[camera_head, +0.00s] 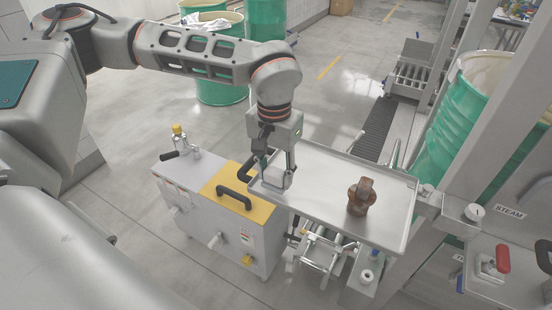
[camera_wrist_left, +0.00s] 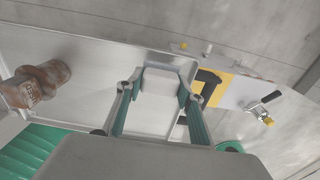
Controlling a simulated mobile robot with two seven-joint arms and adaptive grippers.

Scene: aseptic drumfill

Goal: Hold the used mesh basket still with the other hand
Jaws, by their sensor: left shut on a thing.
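My left gripper (camera_head: 274,172) comes down over the left end of a steel tray (camera_head: 325,180). It is shut on a small pale grey, box-like piece, which I take to be the used mesh basket (camera_head: 275,179); no mesh pattern can be made out. In the left wrist view the basket (camera_wrist_left: 161,84) sits between the two fingers (camera_wrist_left: 160,95), close to the tray's edge. I cannot tell whether it rests on the tray. My right gripper is not in view.
A brown, rusty-looking fitting (camera_head: 362,197) stands on the tray, right of the basket. A grey cart with a yellow top (camera_head: 238,200) and black handles stands at the tray's left. A green drum (camera_head: 455,125) stands behind right. The tray's middle is bare.

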